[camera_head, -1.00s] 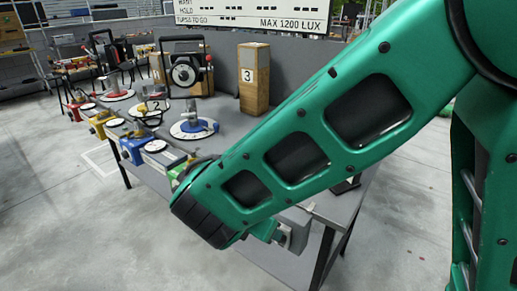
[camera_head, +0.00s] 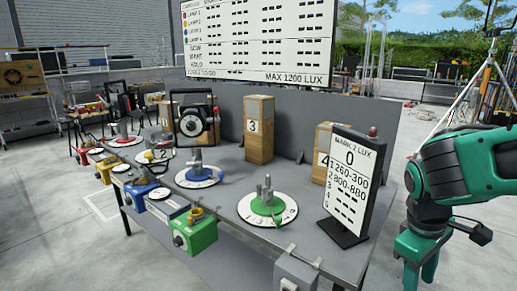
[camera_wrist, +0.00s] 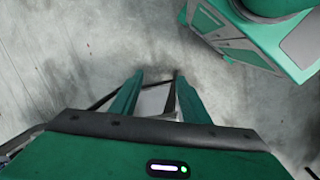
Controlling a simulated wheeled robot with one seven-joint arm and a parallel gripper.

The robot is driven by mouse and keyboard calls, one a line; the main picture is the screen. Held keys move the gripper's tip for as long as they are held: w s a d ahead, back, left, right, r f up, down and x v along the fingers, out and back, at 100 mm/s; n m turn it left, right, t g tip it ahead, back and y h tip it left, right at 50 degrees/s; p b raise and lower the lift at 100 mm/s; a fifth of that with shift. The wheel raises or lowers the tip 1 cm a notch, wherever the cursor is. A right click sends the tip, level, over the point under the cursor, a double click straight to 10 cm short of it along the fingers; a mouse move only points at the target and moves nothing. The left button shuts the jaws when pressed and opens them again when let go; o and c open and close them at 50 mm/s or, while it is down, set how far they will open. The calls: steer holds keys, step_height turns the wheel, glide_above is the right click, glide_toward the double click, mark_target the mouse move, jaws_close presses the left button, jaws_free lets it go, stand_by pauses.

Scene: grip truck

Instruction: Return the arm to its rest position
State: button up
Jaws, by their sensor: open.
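My gripper (camera_wrist: 157,82) is open in the wrist view, its two green fingers spread apart with nothing held. Beyond the fingers is grey floor, with a pale and dark shape partly hidden between them. In the head view my arm is folded at the right edge, and my gripper (camera_head: 416,270) points down beside the right end of the table (camera_head: 385,180), apart from it.
The table carries a green-based dial (camera_head: 267,206), a blue-based dial (camera_head: 197,175), numbered wooden blocks (camera_head: 259,130) and a sign (camera_head: 349,185) near its right end. A green box (camera_head: 196,233) is at its front edge. A tripod (camera_head: 485,80) stands behind my arm.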

steer(key=s+d+r+m+y, duration=0.1)
steer(key=s+d+m+y, duration=0.1)
steer(key=s+d+m, duration=0.4)
steer(key=s+m, duration=0.5)
steer(key=m, duration=0.1)
steer(key=shift+s+d+r+y, duration=0.2)
steer(key=shift+s+r+y, duration=0.1)
steer(key=shift+r, duration=0.05)
steer(key=shift+w+f, duration=0.25)
steer(key=shift+w, duration=0.35)
